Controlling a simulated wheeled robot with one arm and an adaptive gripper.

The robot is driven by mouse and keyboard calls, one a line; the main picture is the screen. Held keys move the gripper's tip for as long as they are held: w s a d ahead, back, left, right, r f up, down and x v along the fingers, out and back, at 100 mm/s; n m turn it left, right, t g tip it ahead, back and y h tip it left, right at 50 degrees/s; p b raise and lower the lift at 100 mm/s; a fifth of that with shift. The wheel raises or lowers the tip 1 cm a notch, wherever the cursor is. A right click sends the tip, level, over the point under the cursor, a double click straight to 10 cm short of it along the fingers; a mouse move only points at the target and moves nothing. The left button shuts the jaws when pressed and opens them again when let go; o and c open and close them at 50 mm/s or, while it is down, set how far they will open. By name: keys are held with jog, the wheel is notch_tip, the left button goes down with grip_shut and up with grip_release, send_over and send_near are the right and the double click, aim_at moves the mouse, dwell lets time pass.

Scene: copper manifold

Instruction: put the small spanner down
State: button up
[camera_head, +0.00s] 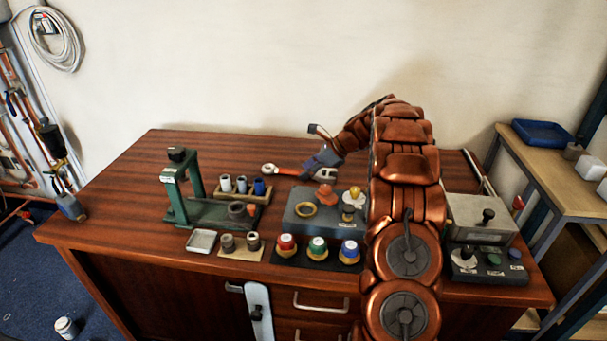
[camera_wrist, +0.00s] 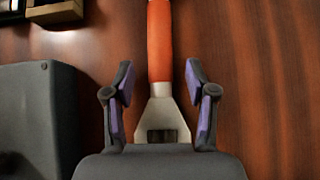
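The small spanner (camera_head: 290,172) has an orange handle and metal ends. It lies on the brown wooden bench behind the grey block, seen in the head view. In the wrist view the spanner (camera_wrist: 160,45) points away from me, with its metal head between my fingers. My gripper (camera_head: 322,160) is low over the spanner's right end. In the wrist view my gripper (camera_wrist: 160,98) is open, with a visible gap between each purple pad and the spanner. The nearest part of the spanner's head is hidden by my gripper's body.
A grey block (camera_head: 325,226) with knobs and a ring stands in front of the spanner. A wooden rack (camera_head: 248,197) with cylinders and a green stand (camera_head: 178,190) are to the left. A grey box (camera_head: 480,222) stands right. The bench's back left is clear.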

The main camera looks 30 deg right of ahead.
grip_shut()
jog(key=shift+r, duration=0.1)
dwell(0.5)
